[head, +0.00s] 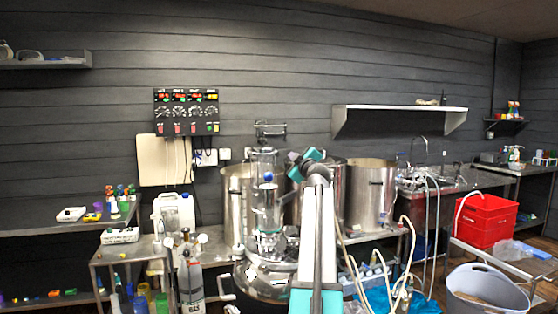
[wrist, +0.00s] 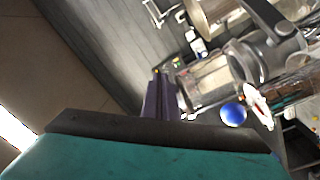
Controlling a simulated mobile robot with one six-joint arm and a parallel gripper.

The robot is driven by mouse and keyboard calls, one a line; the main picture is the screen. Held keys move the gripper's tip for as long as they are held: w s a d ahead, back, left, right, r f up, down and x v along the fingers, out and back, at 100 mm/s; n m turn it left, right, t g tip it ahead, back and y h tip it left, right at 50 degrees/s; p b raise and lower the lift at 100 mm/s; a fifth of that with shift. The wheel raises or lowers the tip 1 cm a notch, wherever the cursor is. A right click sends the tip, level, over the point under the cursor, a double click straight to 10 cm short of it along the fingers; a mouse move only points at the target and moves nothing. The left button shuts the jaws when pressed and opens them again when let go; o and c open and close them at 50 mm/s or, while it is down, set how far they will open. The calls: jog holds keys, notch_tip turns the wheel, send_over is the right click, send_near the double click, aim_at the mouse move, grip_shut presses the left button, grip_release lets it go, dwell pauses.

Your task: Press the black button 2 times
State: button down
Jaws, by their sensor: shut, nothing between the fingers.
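I cannot make out a black button in either view. A dark control panel (head: 187,111) hangs on the back wall at left, with red and green displays, round dials and small red, yellow and green parts along its bottom; any black part on it is too small to tell. My gripper (head: 295,158) is raised in front of the steel vessels, well to the right of the panel and apart from it. In the wrist view its dark fingers (wrist: 159,78) are together, with nothing between them.
A glass and steel apparatus with a blue ball (head: 268,176) stands close to my gripper; the ball also shows in the wrist view (wrist: 232,114). Steel vessels (head: 371,195) stand behind. A wall shelf (head: 399,109) is at right. A red crate (head: 486,222) stands farther right.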

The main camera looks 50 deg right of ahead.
jog(key=shift+s+d+b, duration=0.15)
jog(key=shift+s+b, duration=0.75)
jog(key=shift+s, duration=0.35)
dwell(1.6)
jog(key=shift+f, duration=0.15)
